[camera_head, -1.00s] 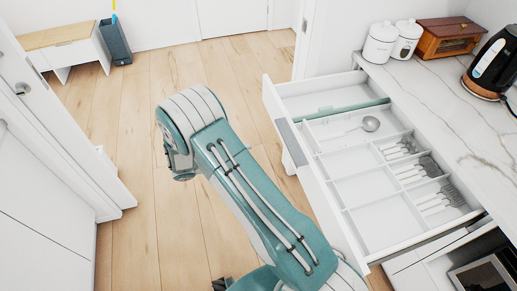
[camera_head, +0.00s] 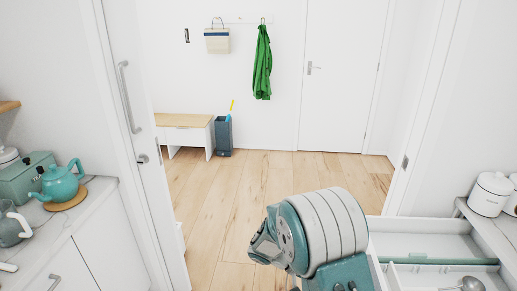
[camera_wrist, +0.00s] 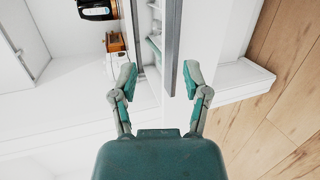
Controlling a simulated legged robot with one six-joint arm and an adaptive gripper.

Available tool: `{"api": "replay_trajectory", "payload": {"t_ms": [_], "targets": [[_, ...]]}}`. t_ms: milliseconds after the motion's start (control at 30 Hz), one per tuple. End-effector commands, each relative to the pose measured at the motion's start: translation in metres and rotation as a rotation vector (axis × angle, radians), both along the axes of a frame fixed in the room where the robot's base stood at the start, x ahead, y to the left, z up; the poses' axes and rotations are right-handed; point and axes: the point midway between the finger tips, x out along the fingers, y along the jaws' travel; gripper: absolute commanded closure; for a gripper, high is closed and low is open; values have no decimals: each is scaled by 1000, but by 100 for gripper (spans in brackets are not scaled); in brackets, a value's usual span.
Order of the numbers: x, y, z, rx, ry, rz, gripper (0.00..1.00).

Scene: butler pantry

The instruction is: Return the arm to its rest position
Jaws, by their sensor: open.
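My arm (camera_head: 325,235) shows at the bottom centre right of the head view, teal and white, above the floor beside the open drawer. My gripper (camera_wrist: 159,76) shows in the wrist view with its two fingers wide apart and nothing between them but the background. In the head view only part of it shows, grey and teal, left of the wrist joint. The rest of the arm is cut off by the lower edge.
An open white drawer (camera_head: 420,242) with a ladle (camera_head: 468,284) in it is at lower right. White canisters (camera_head: 490,194) stand on the right counter. A teal teapot (camera_head: 60,184) stands on the left counter. Wooden floor (camera_head: 215,215) lies clear ahead, toward a bench (camera_head: 183,126).

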Motion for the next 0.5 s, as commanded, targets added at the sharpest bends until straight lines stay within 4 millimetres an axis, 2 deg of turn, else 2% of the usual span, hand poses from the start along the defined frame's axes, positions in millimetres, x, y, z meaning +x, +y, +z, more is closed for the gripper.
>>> {"api": "replay_trajectory", "payload": {"t_ms": [33,200,500], "targets": [[-6,-3,14,56,-11,-18,40],[-31,-7,45,253,-29,-52,40],[-75,-4,91,590,-116,-34,40]]}}
